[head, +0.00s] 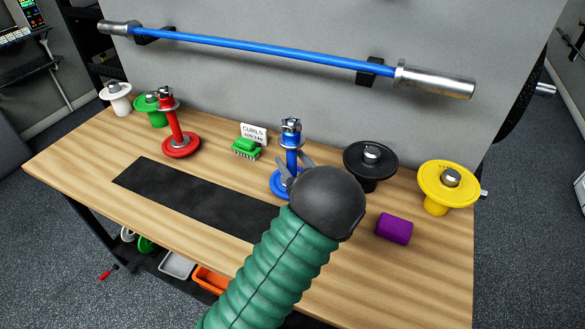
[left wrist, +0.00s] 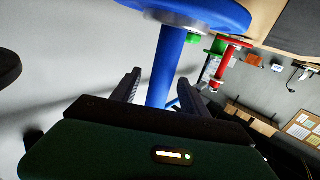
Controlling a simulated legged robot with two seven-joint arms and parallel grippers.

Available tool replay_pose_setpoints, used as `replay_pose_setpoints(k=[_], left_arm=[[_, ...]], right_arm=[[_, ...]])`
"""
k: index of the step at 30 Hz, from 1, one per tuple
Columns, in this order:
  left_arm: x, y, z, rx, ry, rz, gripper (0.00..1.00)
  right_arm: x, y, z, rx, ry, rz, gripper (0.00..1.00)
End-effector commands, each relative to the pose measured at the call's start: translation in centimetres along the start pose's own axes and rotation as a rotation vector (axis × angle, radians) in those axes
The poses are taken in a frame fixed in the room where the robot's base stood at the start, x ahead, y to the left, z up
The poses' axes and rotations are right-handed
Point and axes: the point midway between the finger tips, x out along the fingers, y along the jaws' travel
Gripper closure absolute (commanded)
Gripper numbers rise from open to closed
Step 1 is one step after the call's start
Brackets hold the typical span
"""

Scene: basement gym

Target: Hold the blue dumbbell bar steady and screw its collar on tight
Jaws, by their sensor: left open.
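The blue dumbbell bar (head: 291,158) stands upright on the table with a blue plate (head: 277,184) at its foot. A metal star-shaped collar (head: 291,125) sits at its top; how tight it is cannot be told. My left gripper (head: 296,168) is open at the lower part of the bar, just above the plate; the dark wrist hides part of the plate. In the left wrist view the bar (left wrist: 168,68) shows between the two open fingers (left wrist: 157,86), with a gap on each side. My right gripper is not in view.
A red dumbbell (head: 174,130) stands left, near green and white plates. A green brush (head: 245,148) and a sign (head: 254,132) are behind. A black plate (head: 358,165), a yellow plate (head: 435,190) and a purple roller (head: 394,228) are right. A black mat (head: 190,195) lies clear.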

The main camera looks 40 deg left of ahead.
Motion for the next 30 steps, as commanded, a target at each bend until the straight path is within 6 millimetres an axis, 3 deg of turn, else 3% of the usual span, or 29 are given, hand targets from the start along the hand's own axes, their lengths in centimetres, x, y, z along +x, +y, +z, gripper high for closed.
replay_pose_setpoints(k=[6,17,27,30], left_arm=[[3.0,0.1,-0.1,0.000,0.000,-0.001,0.48],[3.2,0.1,-0.1,0.000,0.000,0.001,0.49],[3.2,0.1,-0.1,0.000,0.000,0.001,0.94],[3.2,0.1,-0.1,0.000,0.000,0.001,1.00]], right_arm=[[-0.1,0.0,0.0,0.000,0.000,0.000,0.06],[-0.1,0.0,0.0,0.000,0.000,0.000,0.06],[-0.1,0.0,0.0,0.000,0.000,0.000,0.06],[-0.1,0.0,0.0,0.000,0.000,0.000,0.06]])
